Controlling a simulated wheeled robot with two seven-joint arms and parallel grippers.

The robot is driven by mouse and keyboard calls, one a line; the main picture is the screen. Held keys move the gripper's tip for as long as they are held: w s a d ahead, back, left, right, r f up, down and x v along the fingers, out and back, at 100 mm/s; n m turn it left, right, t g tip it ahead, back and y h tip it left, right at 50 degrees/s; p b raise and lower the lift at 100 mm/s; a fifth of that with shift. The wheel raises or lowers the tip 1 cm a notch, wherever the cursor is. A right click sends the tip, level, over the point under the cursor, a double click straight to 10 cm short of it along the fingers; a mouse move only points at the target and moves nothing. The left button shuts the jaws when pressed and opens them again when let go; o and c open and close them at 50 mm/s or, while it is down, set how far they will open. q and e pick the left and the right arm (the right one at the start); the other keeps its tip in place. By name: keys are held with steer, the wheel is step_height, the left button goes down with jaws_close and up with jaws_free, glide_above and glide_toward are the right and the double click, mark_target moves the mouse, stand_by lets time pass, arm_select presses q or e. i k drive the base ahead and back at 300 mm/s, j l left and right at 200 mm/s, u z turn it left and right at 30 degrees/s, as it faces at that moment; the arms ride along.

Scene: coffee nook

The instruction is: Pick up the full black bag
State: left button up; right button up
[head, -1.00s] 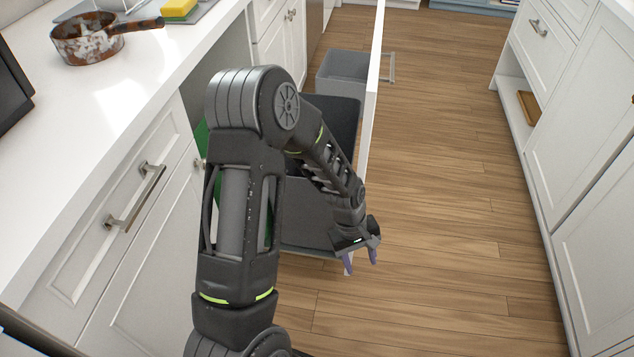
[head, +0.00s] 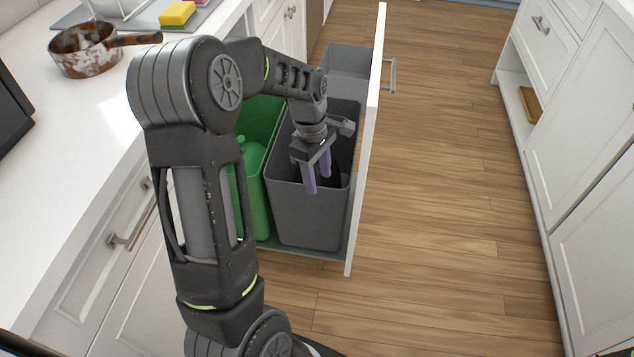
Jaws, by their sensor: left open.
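My left gripper (head: 318,182) is open. It points down over the mouth of the dark grey bin (head: 308,215) in the pulled-out drawer, its two purple fingertips apart and at about the bin's rim in the picture. The inside of this bin is dark and partly covered by my gripper and forearm. I cannot make out a black bag in it for certain. My right gripper is not in view.
A smaller grey bin (head: 350,62) is at the back of the drawer. The white drawer front (head: 364,150) stands upright just right of the bins. A rusty pan (head: 82,52) sits on the left counter. The wooden floor (head: 450,200) to the right is clear.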

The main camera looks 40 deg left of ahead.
mark_target(334, 181)
steer(key=i+j, duration=0.65)
steer(key=j, duration=0.2)
